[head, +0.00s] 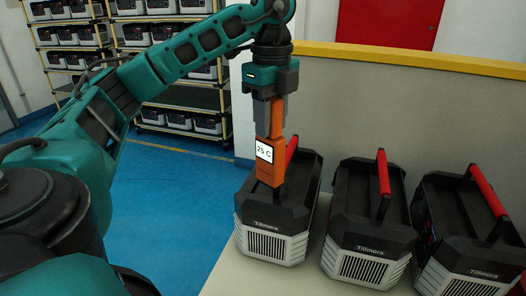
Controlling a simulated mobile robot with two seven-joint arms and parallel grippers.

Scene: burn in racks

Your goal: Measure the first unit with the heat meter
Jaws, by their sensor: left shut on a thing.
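My left gripper (271,100) points down and is shut on the orange heat meter (278,177). The meter's white display reads "25 C". The meter hangs in front of the leftmost unit (277,219), a black and grey box marked "Tillmora" with a red handle. Its lower end overlaps the unit's top in the picture; I cannot tell whether it touches. A second unit (369,235) and a third unit (466,251) of the same kind stand to the right. My right gripper is not in view.
The units stand on a pale table (313,281) with an upright panel (360,110) and yellow rail (420,62) behind. Racks (183,98) holding several similar units stand at the back left. The blue floor (185,190) between is clear.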

